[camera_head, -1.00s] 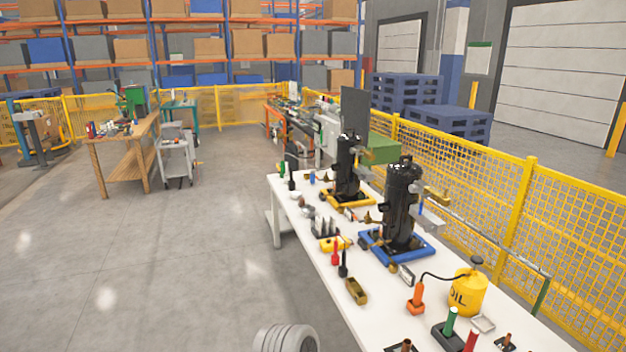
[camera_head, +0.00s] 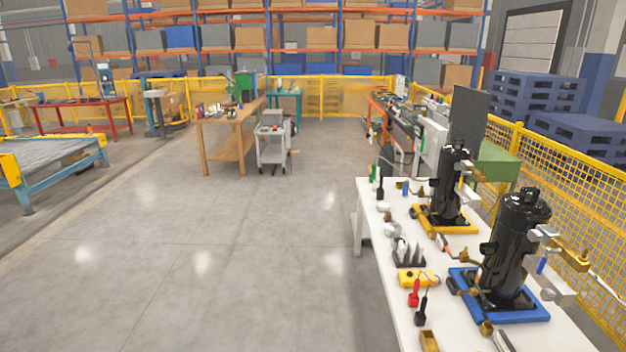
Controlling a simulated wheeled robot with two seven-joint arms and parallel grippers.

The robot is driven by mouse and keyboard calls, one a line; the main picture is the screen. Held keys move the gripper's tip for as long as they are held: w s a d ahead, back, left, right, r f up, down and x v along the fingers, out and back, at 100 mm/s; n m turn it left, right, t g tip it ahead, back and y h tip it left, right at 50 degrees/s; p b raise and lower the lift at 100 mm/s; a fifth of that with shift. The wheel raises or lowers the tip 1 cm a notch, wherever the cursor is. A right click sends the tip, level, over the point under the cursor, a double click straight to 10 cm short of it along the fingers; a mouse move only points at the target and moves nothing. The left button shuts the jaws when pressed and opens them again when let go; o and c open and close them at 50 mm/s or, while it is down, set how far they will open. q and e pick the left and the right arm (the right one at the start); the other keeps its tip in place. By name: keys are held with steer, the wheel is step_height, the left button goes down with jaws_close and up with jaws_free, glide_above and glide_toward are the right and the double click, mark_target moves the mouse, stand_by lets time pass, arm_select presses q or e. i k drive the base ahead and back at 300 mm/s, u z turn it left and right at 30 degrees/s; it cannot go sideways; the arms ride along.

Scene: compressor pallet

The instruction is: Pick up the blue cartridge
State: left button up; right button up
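A small blue upright cylinder (camera_head: 405,188) stands near the far end of the white table, left of the far black compressor (camera_head: 452,190). A second small blue piece (camera_head: 541,266) shows at the right side of the near black compressor (camera_head: 515,245). Both are small in the picture, and I cannot tell for sure which is the blue cartridge. Neither of my grippers is in view.
The white table (camera_head: 388,262) at right holds a yellow meter (camera_head: 418,278), red and black probes and other small parts. A wooden bench (camera_head: 232,128) and a grey cart (camera_head: 273,148) stand farther back. The floor left of the table is clear.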

mark_target(406, 183)
steer(key=u, duration=0.3)
steer(key=i, duration=1.85)
steer(key=z, duration=0.8)
steer(key=i, duration=0.65)
steer(key=z, duration=0.55)
